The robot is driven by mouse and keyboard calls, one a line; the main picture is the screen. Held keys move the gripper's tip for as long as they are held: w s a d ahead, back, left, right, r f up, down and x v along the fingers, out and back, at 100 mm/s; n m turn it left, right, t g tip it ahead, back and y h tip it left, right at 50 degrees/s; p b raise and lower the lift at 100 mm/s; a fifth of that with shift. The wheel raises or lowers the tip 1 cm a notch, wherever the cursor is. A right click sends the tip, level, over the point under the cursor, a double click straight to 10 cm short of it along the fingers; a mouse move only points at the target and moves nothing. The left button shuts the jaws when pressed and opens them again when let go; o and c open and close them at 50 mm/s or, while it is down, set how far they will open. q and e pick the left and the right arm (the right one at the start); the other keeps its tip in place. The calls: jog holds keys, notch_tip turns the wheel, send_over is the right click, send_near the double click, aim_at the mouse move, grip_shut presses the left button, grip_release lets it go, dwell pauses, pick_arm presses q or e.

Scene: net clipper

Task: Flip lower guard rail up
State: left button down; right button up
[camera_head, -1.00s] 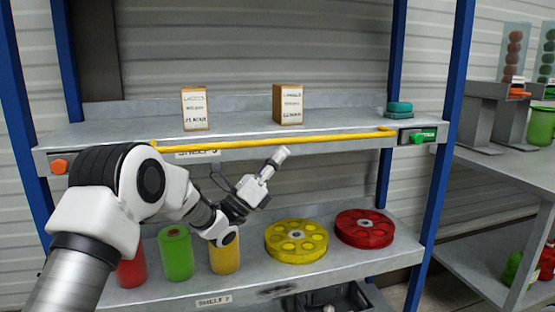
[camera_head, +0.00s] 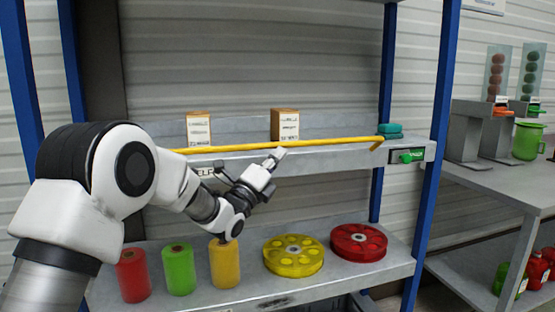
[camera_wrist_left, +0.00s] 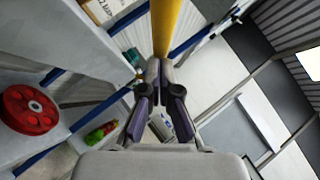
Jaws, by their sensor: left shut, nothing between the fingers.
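The yellow guard rail (camera_head: 310,143) runs along the front of the upper shelf (camera_head: 330,158). Its right end bends down and back toward the shelf edge; its left end is hidden behind my left arm. My left gripper (camera_head: 277,154) is shut and empty, with its tip just under the rail, at or very near contact. In the left wrist view, the rail (camera_wrist_left: 166,25) runs away from just beyond the closed fingertips (camera_wrist_left: 155,62). My right gripper is not in view.
Two label boxes (camera_head: 198,129) (camera_head: 285,125) and teal items (camera_head: 390,131) stand on the upper shelf. A green latch (camera_head: 411,157) is at its right end. Coloured cylinders (camera_head: 179,270), a yellow reel (camera_head: 293,256) and a red reel (camera_head: 358,242) stand below. A side table (camera_head: 490,185) is at right.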

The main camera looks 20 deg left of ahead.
pick_arm(q)
jog(key=w+a+r+n+g+y+p, duration=0.3)
jog(key=n+p, duration=0.5)
jog(key=p, duration=0.5)
notch_tip(320, 180, up, 3)
jog(key=shift+w+f+g+y, duration=0.1)
jog(key=shift+w+g+y, duration=0.5)
jog(key=shift+g, duration=0.6)
jog(key=shift+d, duration=0.1)
